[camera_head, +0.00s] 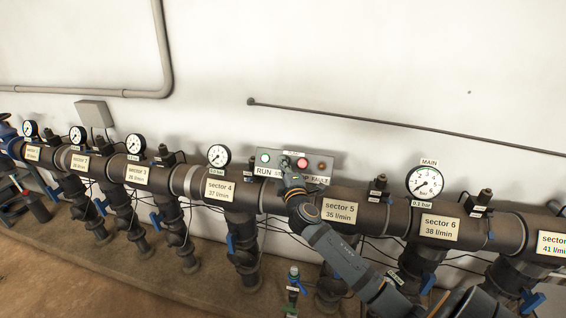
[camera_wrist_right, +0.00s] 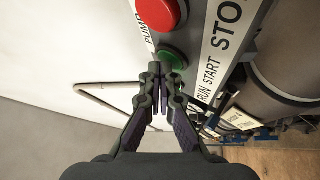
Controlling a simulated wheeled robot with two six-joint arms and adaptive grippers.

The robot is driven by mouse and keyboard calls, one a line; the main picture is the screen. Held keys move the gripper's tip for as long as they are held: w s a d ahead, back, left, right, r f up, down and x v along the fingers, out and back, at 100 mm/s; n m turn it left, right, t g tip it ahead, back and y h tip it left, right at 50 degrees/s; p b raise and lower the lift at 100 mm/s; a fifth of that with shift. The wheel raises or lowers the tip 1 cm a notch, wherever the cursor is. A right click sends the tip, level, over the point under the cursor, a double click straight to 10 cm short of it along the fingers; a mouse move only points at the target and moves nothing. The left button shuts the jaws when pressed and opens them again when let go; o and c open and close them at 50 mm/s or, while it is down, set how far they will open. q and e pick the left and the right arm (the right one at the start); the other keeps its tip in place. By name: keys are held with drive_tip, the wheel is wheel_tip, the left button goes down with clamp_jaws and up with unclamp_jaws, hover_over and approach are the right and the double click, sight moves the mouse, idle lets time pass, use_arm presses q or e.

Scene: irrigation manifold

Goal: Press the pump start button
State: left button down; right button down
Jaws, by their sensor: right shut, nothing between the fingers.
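The pump control box (camera_head: 262,170) is fixed above the pipe, left of the sector 5 label. In the right wrist view its green start button (camera_wrist_right: 172,58) sits beside the START lettering, with the larger red stop button (camera_wrist_right: 158,12) above it. The red button also shows in the head view (camera_head: 302,163). My right gripper (camera_wrist_right: 160,70) is shut and empty. Its fingertips are at the green button and overlap its lower left edge in the wrist view; I cannot tell whether they touch it. In the head view the gripper partly hides the box front. My left gripper is not in view.
A thick dark manifold pipe (camera_head: 370,212) runs across below the box, with gauges, blue-handled valves and sector labels. The main gauge (camera_head: 425,182) stands to the right. The white wall (camera_head: 400,60) above is mostly clear apart from a thin rod and a conduit.

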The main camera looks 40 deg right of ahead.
idle(0.4)
drive_tip(key=shift+s+a+r+p, duration=0.45)
drive_tip(key=shift+s+a+p, duration=0.05)
drive_tip(key=shift+a+p, duration=0.05)
drive_tip(key=s+a+r+p, duration=0.2)
drive_tip(key=a, duration=0.1)
drive_tip(key=shift+s+a+r, duration=0.15)
drive_tip(key=shift+s+r, duration=0.05)
drive_tip(key=shift+s, duration=0.2)
idle(0.8)
